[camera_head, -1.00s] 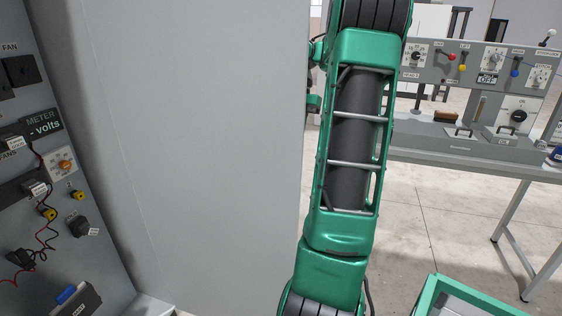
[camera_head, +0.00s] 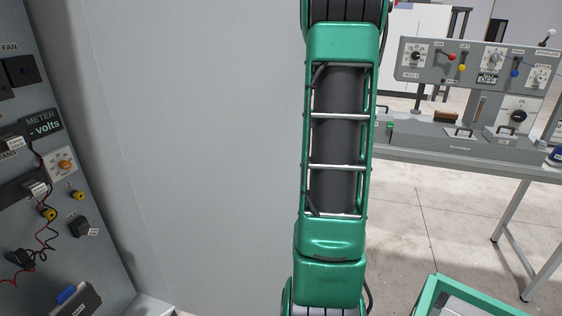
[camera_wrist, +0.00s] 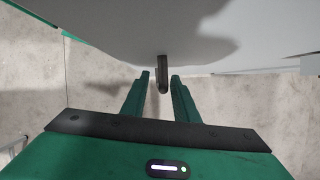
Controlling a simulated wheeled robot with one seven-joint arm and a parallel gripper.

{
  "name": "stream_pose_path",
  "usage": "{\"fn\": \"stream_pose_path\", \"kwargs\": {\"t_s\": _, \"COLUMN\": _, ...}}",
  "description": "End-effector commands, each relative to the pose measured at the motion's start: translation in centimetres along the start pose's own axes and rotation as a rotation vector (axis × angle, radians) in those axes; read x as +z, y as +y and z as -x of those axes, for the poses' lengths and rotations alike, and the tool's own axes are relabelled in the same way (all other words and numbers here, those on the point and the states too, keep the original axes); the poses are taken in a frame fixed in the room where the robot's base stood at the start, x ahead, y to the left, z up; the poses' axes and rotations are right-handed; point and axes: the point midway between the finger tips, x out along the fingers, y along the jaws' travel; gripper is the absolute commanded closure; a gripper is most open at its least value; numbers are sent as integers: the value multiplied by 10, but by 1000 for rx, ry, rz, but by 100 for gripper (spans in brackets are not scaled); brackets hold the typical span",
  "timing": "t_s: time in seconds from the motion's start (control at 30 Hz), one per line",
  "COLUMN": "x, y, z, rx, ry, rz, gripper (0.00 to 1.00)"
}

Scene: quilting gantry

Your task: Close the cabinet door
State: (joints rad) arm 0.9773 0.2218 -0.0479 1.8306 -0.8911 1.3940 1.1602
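The cabinet door (camera_head: 200,150) is a tall, flat grey panel left of centre in the head view, standing open beside the cabinet's panel (camera_head: 50,190). In the wrist view the grey door surface (camera_wrist: 110,35) fills the upper part, with a dark upright handle (camera_wrist: 163,72) sticking out of it. My gripper (camera_wrist: 161,74) has its two green fingers apart, one on each side of the handle's lower end, with a visible gap at both sides. In the head view my arm covers the door's right edge, and the gripper and handle are not visible there.
A grey workbench (camera_head: 465,160) with a control console (camera_head: 470,65) stands at the right. A green-rimmed box (camera_head: 470,295) is at the bottom right. Bare concrete floor (camera_head: 430,215) lies between arm and bench. Wires hang across the cabinet's panel.

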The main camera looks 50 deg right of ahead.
Motion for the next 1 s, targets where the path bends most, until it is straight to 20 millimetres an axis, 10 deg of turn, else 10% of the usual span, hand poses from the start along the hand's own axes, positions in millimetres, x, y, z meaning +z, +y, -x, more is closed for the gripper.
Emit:
{"fn": "stream_pose_path", "kwargs": {"t_s": 0.13, "x": 0, "y": 0, "z": 0, "rx": 0, "ry": 0, "rz": 0, "gripper": 75}}
{"fn": "stream_pose_path", "kwargs": {"t_s": 0.23, "x": 0, "y": 0, "z": 0, "rx": 0, "ry": 0, "rz": 0, "gripper": 99}}
{"fn": "stream_pose_path", "kwargs": {"t_s": 1.0, "x": 0, "y": 2, "z": 0, "rx": 2, "ry": -2, "rz": -5, "gripper": 100}}
